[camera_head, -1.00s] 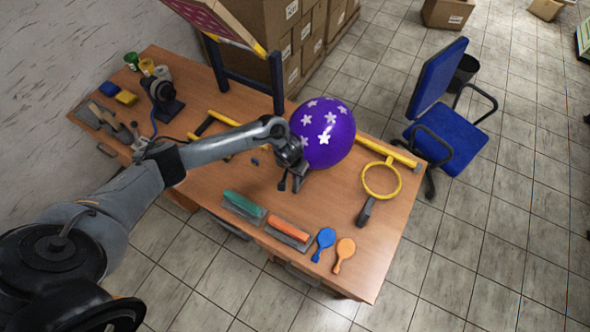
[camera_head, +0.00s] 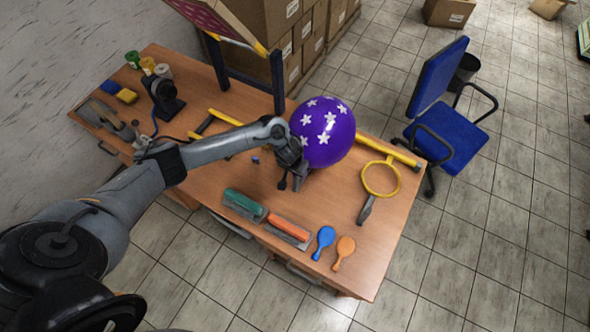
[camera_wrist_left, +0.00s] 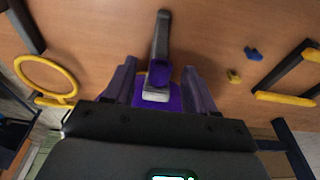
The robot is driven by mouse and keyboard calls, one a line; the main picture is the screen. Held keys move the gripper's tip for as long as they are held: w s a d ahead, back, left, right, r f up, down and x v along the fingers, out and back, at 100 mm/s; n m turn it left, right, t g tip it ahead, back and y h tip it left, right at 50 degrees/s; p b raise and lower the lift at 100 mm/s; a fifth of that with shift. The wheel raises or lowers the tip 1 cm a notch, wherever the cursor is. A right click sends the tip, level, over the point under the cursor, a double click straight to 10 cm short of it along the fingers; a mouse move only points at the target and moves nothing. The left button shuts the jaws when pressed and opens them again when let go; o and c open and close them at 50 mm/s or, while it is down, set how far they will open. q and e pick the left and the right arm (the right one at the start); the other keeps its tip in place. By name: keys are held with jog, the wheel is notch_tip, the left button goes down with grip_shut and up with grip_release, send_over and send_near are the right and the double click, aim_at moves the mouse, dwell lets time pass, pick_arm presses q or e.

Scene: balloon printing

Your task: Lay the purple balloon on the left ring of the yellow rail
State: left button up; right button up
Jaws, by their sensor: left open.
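The purple balloon (camera_head: 322,132) with white stars rests over the yellow rail (camera_head: 400,158), where the left ring is hidden beneath it. My left gripper (camera_head: 296,181) is at the balloon's lower left side, low over the table. In the left wrist view its fingers (camera_wrist_left: 160,88) are apart, with purple showing around and between them. Whether they still touch the balloon cannot be told. A grey handle (camera_wrist_left: 160,38) extends beyond the fingers. The right ring (camera_head: 381,179) is empty; it also shows in the left wrist view (camera_wrist_left: 45,75). My right gripper is not in view.
Two trowel-like tools, green-handled (camera_head: 245,205) and orange-handled (camera_head: 289,229), lie along the front edge near a blue paddle (camera_head: 324,240) and an orange paddle (camera_head: 344,250). A dark frame (camera_head: 278,82) stands behind the balloon. The table's right front corner is clear.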

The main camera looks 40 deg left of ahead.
pick_arm(q)
notch_tip(320, 180, up, 11)
jog(key=s+p, duration=0.2)
jog(key=shift+d+f, duration=0.2)
dwell(0.9)
